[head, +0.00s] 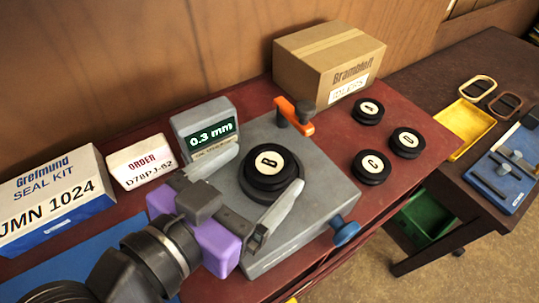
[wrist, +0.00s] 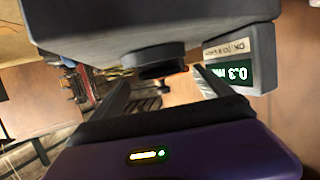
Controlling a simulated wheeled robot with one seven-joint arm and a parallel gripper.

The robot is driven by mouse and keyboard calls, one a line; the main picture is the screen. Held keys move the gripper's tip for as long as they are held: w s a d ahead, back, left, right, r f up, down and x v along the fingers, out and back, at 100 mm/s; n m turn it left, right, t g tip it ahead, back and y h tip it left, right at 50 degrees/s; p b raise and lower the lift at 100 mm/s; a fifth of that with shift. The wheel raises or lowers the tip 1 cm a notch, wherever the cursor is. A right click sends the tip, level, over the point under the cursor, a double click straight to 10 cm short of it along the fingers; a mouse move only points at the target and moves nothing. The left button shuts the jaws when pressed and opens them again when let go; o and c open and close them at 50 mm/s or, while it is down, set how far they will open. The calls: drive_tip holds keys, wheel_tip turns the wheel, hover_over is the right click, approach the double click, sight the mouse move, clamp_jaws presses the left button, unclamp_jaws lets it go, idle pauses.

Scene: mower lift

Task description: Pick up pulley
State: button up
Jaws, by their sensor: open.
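Pulley B (head: 271,182) is a black stepped disc with a white label, lying flat on the grey block of the gauge stand. My gripper (head: 268,165) is open, with one finger on each side of pulley B. I cannot tell whether either finger touches it. In the wrist view the dark pulley (wrist: 160,67) shows between the fingertips, under the edge of the grey block (wrist: 110,30). Three more black pulleys lie on the red bench to the right: A (head: 368,112), D (head: 406,143) and C (head: 371,168).
A gauge display (head: 208,135) reading 0.3 mm stands left of the block. An orange clamp (head: 295,116) and a blue knob (head: 345,232) are on the block. A yellow tray (head: 464,127) lies on the right table.

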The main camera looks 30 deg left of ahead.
drive_tip(key=shift+x, duration=1.1)
drive_tip(key=c, duration=2)
drive_tip(key=shift+o, duration=0.2)
drive_tip(key=shift+r, duration=0.1)
